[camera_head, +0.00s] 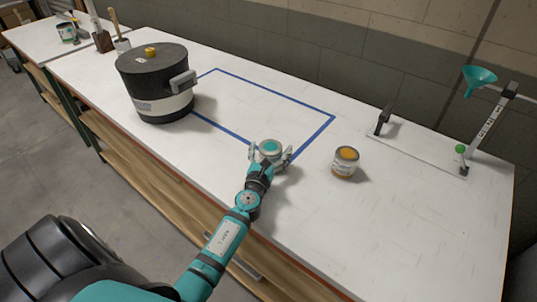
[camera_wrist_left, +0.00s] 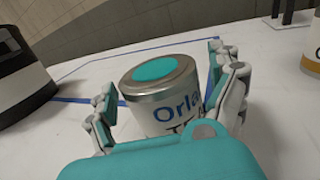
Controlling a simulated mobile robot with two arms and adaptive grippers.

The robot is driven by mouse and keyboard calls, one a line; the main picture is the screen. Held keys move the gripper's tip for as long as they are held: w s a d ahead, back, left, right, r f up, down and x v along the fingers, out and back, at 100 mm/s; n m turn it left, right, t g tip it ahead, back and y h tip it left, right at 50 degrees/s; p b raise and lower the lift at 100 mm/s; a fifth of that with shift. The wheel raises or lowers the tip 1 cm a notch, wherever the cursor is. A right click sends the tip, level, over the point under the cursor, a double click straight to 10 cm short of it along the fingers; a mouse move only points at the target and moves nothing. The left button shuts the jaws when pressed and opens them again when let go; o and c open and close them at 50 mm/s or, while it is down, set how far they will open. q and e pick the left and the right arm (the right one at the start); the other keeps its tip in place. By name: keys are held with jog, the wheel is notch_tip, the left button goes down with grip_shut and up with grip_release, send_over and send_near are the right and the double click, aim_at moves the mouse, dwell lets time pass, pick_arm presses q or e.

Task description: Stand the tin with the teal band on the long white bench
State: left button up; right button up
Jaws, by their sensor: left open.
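The tin with the teal lid patch (camera_head: 270,148) stands upright on the long white bench (camera_head: 420,215), at the near edge of the blue taped outline. In the left wrist view the same tin (camera_wrist_left: 165,95) shows a white label with blue lettering; its lower part is hidden by my gripper. My left gripper (camera_head: 268,155) is open around the tin, one finger on each side. In the left wrist view, gaps show between the tin and the fingers of my gripper (camera_wrist_left: 165,100). My right gripper is not in view.
A big black and white pot (camera_head: 157,85) stands to the left. A stand with a teal funnel (camera_head: 480,78) is at the far right. The bench front right is clear.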

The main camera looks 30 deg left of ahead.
pick_arm(q)
jog(key=b+v, duration=0.1)
jog(key=v, duration=1.1)
jog(key=shift+r, duration=0.2)
